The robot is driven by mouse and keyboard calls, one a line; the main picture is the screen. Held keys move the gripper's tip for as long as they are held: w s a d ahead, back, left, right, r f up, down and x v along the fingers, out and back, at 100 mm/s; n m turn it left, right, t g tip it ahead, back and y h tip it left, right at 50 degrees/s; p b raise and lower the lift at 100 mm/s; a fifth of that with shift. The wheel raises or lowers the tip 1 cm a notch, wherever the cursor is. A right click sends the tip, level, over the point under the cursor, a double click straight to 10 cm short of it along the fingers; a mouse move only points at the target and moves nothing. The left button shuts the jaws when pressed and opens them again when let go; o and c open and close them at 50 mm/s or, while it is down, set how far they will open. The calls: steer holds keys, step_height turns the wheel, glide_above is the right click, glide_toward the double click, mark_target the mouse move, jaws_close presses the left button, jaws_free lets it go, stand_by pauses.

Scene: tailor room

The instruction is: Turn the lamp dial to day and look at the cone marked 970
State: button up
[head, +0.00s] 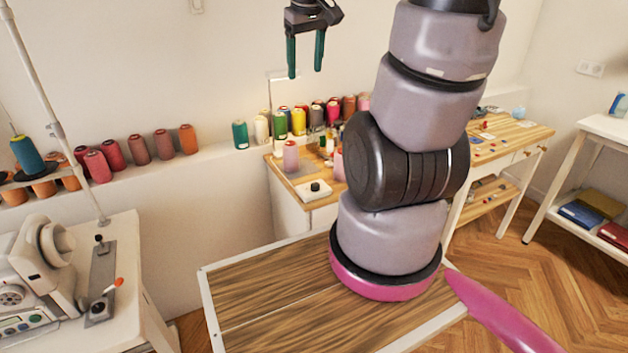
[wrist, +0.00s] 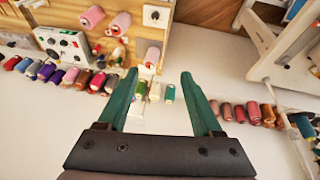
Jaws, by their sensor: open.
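A small white box with a black round dial (head: 315,188) sits at the front corner of the wooden-topped bench. What looks like the same box and dial (wrist: 155,15) shows at the top of the wrist view. A pale pink cone (head: 291,156) stands on the bench behind the box. Other pink cones (wrist: 92,17) show in the wrist view. No marking 970 is legible, and the dial's setting is too small to read. My gripper (head: 305,72) is open and empty, raised in front of the wall, apart from the dial and cones. Its green fingers (wrist: 159,72) frame the wrist view.
Several coloured cones (head: 135,152) line the wall ledge. A sewing machine (head: 35,275) stands at the left. My arm hides part of the bench (head: 325,173). A wooden table (head: 515,140) and a white shelf unit (head: 590,135) stand at the right, with open parquet floor (head: 565,265) below.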

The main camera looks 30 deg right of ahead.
steer(key=w+d+f+n+g, duration=0.1)
steer(key=w+d+f+n, duration=0.2)
steer(key=f, duration=0.3)
steer(key=w+d+f+n+g, duration=0.1)
steer(key=w+d+f+n, duration=0.15)
steer(key=f, duration=0.45)
steer(key=n+g+y, duration=0.1)
steer(key=n+g, duration=0.1)
steer(key=n, duration=0.3)
glide_toward(315, 184)
steer(key=shift+n, duration=0.25)
step_height(315, 184, down, 9)
steer(key=shift+s+d+r, duration=0.1)
steer(key=shift+s+r, duration=0.05)
jaws_close()
